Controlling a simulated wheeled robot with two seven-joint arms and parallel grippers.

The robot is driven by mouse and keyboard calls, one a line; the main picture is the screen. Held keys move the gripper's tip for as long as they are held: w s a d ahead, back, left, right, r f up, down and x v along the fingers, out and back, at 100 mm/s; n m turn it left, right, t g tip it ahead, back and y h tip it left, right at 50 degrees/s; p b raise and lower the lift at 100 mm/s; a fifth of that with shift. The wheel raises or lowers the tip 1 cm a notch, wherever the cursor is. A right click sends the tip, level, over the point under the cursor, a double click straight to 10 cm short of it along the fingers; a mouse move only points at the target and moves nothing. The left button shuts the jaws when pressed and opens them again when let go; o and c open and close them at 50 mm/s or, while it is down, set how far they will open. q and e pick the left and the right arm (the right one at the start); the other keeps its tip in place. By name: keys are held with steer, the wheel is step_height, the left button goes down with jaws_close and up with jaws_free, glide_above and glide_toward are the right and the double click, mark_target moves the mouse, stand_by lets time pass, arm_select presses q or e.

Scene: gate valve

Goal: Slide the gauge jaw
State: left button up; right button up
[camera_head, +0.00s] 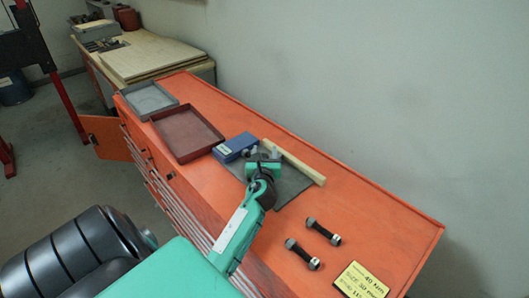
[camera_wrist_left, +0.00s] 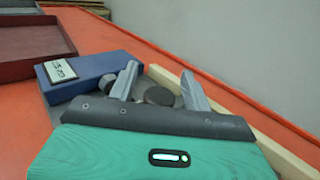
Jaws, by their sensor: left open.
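My left gripper (camera_head: 264,152) is open over the grey mat (camera_head: 294,182) on the orange bench top. In the left wrist view its two grey fingers (camera_wrist_left: 160,72) stand apart. A dark round piece (camera_wrist_left: 158,96) shows between them, and a smaller dark piece (camera_wrist_left: 108,83) shows just left of the left finger. I cannot tell whether either piece is part of the gauge or its jaw. The gripper body hides much of the mat. I see no contact between the fingers and the pieces. My right gripper is not in view.
A blue box (camera_head: 235,147) and a pale wooden strip (camera_head: 296,163) flank the gripper. A red tray (camera_head: 188,133) and a grey tray (camera_head: 150,99) lie farther left. Two black studs (camera_head: 322,231) (camera_head: 302,254) and a yellow card (camera_head: 361,281) lie toward the right. A wall runs behind.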

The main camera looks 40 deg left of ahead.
arm_select(q)
steer(key=shift+c, duration=0.2)
jaws_close()
steer(key=d, duration=0.6)
steer(key=s+d, duration=0.1)
steer(key=d, duration=0.2)
steer(key=shift+f, duration=0.15)
steer(key=shift+o, duration=0.2)
jaws_free()
steer(key=shift+w+d, duration=0.1)
